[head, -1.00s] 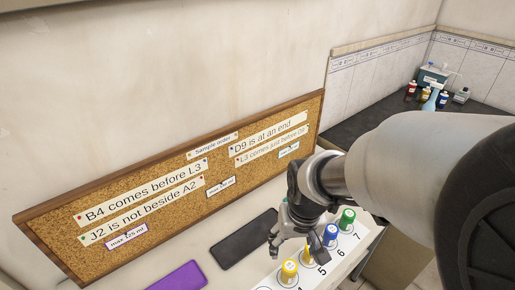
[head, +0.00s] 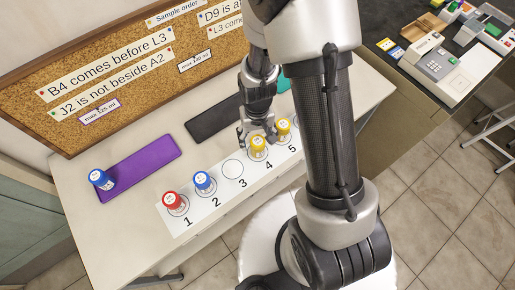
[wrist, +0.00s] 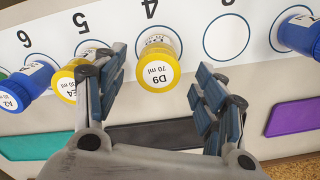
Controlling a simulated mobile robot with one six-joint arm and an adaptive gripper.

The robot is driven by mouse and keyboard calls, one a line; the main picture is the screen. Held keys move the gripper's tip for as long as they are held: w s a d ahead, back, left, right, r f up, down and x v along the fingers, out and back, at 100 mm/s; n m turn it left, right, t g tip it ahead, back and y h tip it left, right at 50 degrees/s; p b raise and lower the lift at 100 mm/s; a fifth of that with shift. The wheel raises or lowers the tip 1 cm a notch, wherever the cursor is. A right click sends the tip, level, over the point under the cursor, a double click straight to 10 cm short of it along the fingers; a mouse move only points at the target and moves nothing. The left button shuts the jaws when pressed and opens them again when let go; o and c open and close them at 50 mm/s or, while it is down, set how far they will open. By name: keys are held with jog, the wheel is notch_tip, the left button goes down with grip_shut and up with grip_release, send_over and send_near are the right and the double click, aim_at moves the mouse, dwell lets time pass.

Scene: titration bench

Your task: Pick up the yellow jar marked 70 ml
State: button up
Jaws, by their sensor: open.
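The yellow jar marked D9, 70 ml (wrist: 157,62) stands on spot 4 of the white numbered strip. In the head view it is the yellow jar (head: 258,147) just in front of my gripper (head: 257,134). In the wrist view my gripper (wrist: 157,95) is open, with a finger on either side of the jar's lower picture area. The fingers look apart from the jar and hold nothing. A second yellow jar (wrist: 70,80), marked E4, stands on spot 5, close by the left finger.
A blue jar (head: 203,182) and a red jar (head: 174,202) stand on spots 2 and 1. Spot 3 (head: 233,169) is empty. Another blue jar (head: 100,179) is on the purple mat (head: 150,168). A blue jar marked A2 (wrist: 25,88) stands beyond E4.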

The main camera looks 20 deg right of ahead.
notch_tip(320, 180, down, 7)
jog(key=shift+d+b, duration=0.1)
jog(key=shift+b, duration=1.1)
jog(key=shift+r, duration=0.1)
jog(key=shift+c, duration=0.4)
jog(key=c, duration=1.1)
